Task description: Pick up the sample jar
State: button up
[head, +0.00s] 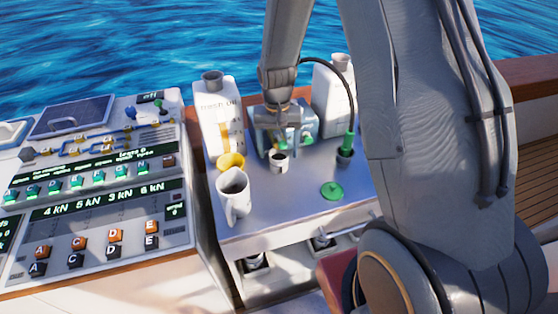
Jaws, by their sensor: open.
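A small white jar with a dark opening (279,163), which looks like the sample jar, stands upright on the grey metal top (290,205). My gripper (279,143) points down from above, just behind or over this jar. Its fingers are small and partly lost against the grey-blue block behind, but they look apart with nothing between them. I cannot tell whether they touch the jar.
A white pitcher (235,197) and a yellow cup-like piece (230,162) stand left of the jar. White bottles (213,115) (325,100) and a grey-blue block (303,122) stand behind. A green disc (332,191) lies right. A button console (90,200) is at left.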

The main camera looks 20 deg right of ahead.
aim_at(279, 157)
jog(key=shift+f+p, duration=0.7)
jog(key=shift+f, duration=1.25)
jog(key=shift+c, duration=0.2)
jog(key=c, duration=1.3)
jog(key=shift+r, duration=0.15)
